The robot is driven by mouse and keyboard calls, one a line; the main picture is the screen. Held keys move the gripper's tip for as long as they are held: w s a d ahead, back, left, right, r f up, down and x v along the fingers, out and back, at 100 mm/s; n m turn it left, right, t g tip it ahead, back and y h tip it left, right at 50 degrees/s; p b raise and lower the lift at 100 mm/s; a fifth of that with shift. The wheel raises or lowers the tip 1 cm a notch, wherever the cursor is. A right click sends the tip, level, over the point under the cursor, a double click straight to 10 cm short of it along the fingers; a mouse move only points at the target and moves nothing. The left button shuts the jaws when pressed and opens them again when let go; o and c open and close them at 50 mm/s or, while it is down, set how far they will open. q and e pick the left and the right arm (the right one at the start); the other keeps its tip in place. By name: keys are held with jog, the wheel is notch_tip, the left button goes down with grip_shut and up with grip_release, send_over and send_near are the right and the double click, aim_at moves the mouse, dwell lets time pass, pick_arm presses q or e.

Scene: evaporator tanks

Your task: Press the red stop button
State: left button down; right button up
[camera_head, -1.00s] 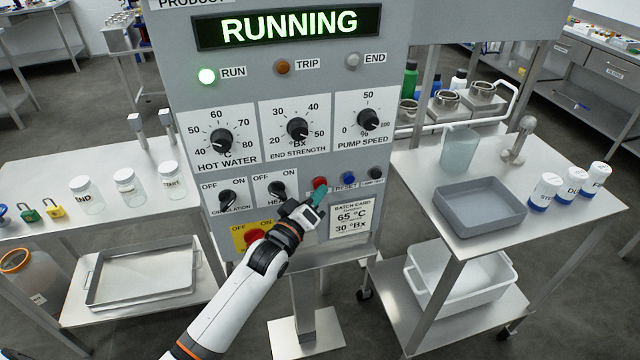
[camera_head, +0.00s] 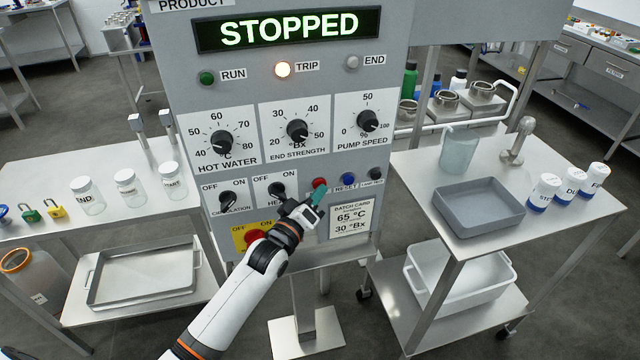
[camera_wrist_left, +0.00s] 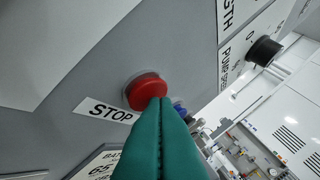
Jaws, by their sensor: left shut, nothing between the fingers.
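The red stop button (camera_head: 319,183) sits on the grey control panel, just above my left gripper's fingertips. In the left wrist view the red button (camera_wrist_left: 147,91) shows large, with a STOP label (camera_wrist_left: 108,112) beside it. My left gripper (camera_head: 317,196) is shut with nothing between its green fingers. In the left wrist view the green fingertips (camera_wrist_left: 165,104) overlap the button's lower right edge and appear to touch it. The panel display (camera_head: 289,28) reads STOPPED. The TRIP lamp (camera_head: 283,69) is lit and the RUN lamp (camera_head: 207,78) is dark. My right gripper is not in view.
A blue RESET button (camera_head: 348,178) and a black button (camera_head: 376,173) sit right of the red one. A larger red knob on a yellow plate (camera_head: 240,240) is lower left. Dials are above. Side tables hold jars (camera_head: 125,187) and a grey tray (camera_head: 436,212).

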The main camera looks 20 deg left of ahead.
pick_arm(q)
jog(key=s+d+p, duration=0.3)
jog(key=s, duration=0.2)
jog(key=shift+d, duration=0.2)
jog(key=shift+f, duration=0.1)
dwell(0.7)
